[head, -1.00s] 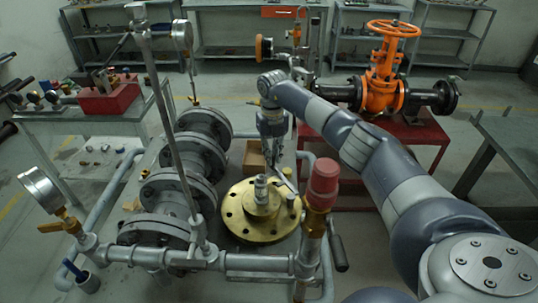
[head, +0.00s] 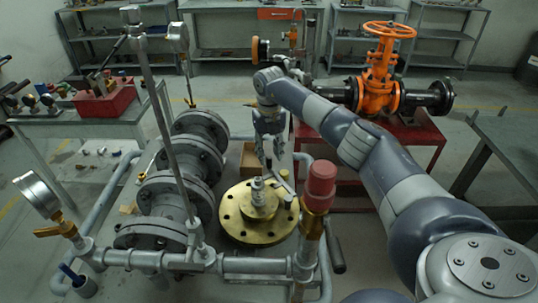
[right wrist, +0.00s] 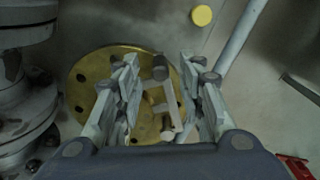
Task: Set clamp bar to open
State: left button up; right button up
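A light grey bar-like fitting, which looks like the clamp bar (head: 284,184), sits on the round brass flange (head: 239,226). It also shows in the right wrist view (right wrist: 163,112), below and between my fingers, with a dark round knob at its upper end. My right gripper (head: 269,163) points down just above and behind the flange. In the right wrist view the right gripper (right wrist: 166,75) has its fingers wide apart on either side of the fitting, with nothing visibly held. Whether any finger touches it I cannot tell. My left gripper is not in view.
A red-capped fitting (head: 320,182) stands close in front and to the right of the flange. Dark flanged pipework (head: 178,190) and a tall grey post (head: 165,125) stand at left. An orange valve (head: 380,88) rests on a red stand behind my right arm.

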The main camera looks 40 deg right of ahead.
notch_tip(320, 180, up, 11)
jog(key=shift+f, duration=0.2)
dwell(0.6)
